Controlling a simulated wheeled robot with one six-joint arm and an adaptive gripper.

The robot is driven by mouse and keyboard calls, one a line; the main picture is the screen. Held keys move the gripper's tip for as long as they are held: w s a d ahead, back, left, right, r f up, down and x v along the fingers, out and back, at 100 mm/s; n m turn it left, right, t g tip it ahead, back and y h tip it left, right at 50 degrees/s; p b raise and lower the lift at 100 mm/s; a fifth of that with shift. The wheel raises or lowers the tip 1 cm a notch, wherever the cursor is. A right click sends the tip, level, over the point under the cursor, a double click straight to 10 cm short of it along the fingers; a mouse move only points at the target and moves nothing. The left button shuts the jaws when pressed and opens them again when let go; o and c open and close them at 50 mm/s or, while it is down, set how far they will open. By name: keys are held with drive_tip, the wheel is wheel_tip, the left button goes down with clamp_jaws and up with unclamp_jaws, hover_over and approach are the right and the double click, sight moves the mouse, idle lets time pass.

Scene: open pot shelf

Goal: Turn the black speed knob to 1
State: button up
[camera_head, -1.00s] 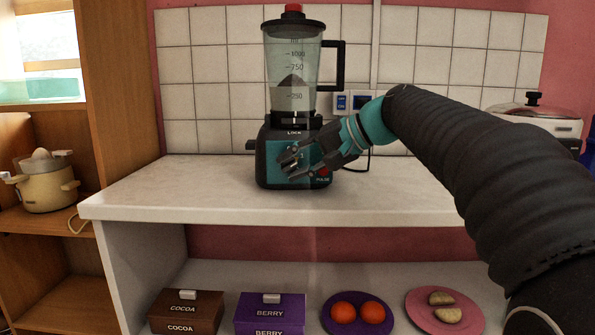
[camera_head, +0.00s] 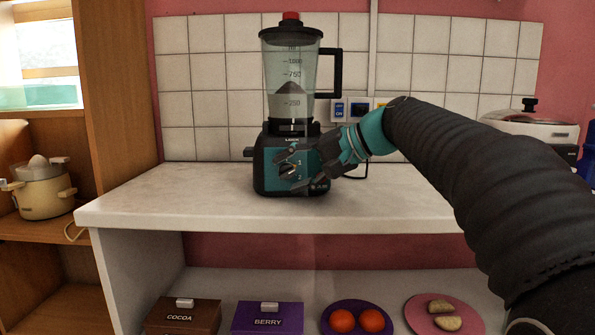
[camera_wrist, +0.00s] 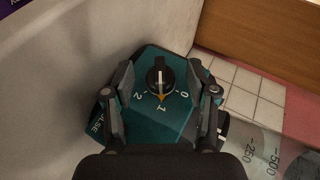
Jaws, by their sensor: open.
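The blender base (camera_head: 263,178) is black with a teal front panel and stands on the white counter. The black speed knob (camera_wrist: 160,76) shows in the wrist view on the teal panel. Its orange pointer tip faces the 1 mark, between 2 on the left and 0 on the right. My gripper (camera_wrist: 163,82) is open, with one finger on each side of the knob and a visible gap to it. In the head view my gripper (camera_head: 294,168) is in front of the panel and hides much of it, so the knob is not clear there.
The clear jar (camera_head: 291,75), holding a pale heap, sits on the base. A switched wall outlet (camera_head: 350,108) is behind my wrist. A white cooker (camera_head: 540,128) stands at the right. The counter (camera_head: 190,195) is clear left of the blender.

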drive_tip(key=shift+d, duration=0.1)
drive_tip(key=v, duration=1.2)
drive_tip(key=shift+f, duration=0.1)
drive_tip(key=s+d+f+h+p, duration=0.1)
drive_tip(key=s+d+f+h, duration=0.1)
drive_tip(key=s+f, duration=0.6)
drive_tip(key=s+d+f+n+h+p, duration=0.1)
drive_tip(key=s+d+f+h, duration=0.1)
drive_tip(key=s+f+h, duration=0.3)
drive_tip(key=s+d+f+n+h+p, duration=0.1)
drive_tip(key=s+f+h, duration=0.3)
drive_tip(key=s+f, duration=0.7)
wheel_tip(320, 180, down, 6)
drive_tip(key=shift+d+f+t, duration=0.25)
drive_tip(key=shift+d+t, duration=0.15)
drive_tip(key=shift+d, duration=0.1)
idle(3.4)
